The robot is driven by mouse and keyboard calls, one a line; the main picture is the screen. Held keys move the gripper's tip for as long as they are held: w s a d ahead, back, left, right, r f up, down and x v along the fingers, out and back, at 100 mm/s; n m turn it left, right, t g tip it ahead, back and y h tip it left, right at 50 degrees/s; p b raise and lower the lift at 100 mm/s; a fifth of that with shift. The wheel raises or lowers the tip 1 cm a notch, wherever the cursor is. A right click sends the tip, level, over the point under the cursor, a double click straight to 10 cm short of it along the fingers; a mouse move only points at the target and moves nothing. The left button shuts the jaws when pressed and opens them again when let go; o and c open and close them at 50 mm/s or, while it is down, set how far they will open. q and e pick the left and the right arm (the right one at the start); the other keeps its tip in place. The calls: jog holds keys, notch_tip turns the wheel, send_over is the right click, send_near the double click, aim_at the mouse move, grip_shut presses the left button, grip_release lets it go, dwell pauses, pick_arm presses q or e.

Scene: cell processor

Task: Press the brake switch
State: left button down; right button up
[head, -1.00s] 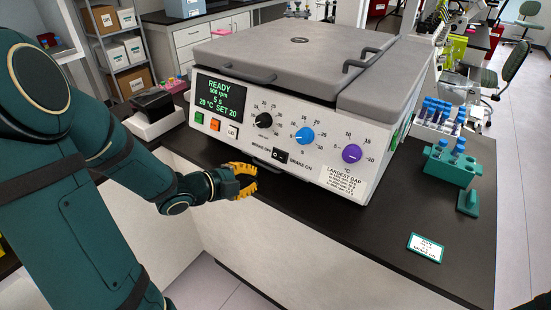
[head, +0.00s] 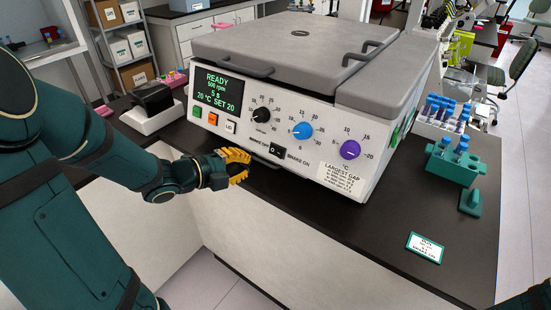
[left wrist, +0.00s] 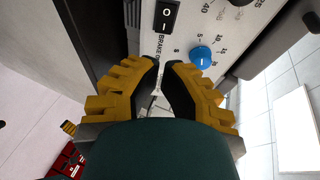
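The brake switch (head: 276,149) is a black rocker low on the front panel of the white cell processor (head: 330,172), between the labels BRAKE OFF and BRAKE ON. In the left wrist view the switch (left wrist: 166,16) is at the top, beyond the fingertips. My left gripper (head: 240,165), with yellow fingers, is in front of the panel, to the left of and slightly below the switch, apart from it. In the left wrist view its fingers (left wrist: 161,64) show a narrow gap with nothing held. My right gripper is out of view.
Black, blue (head: 302,131) and purple (head: 350,150) knobs sit on the panel beside the switch. A handle juts from the grey lid (head: 290,45). A teal tube rack (head: 455,168) and a small card (head: 425,248) are on the bench to the right.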

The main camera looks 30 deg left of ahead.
aim_at(278, 155)
pick_arm(q)
jog(key=b+x, duration=0.1)
jog(key=x, duration=0.9)
jog(key=shift+w+d+f, duration=0.1)
jog(key=shift+w+d, duration=0.05)
jog(key=shift+w, duration=0.15)
jog(key=shift+w+d+f+b, duration=0.15)
jog(key=shift+w+f+b, duration=0.15)
jog(key=shift+b, duration=0.65)
jog(key=shift+r, duration=0.2)
jog(key=shift+s+a+p, duration=0.1)
jog(key=shift+a+p, duration=0.1)
jog(key=shift+p, duration=0.1)
jog(key=shift+s+a+r, duration=0.15)
jog(key=shift+s+a, duration=0.1)
jog(key=shift+a, duration=0.3)
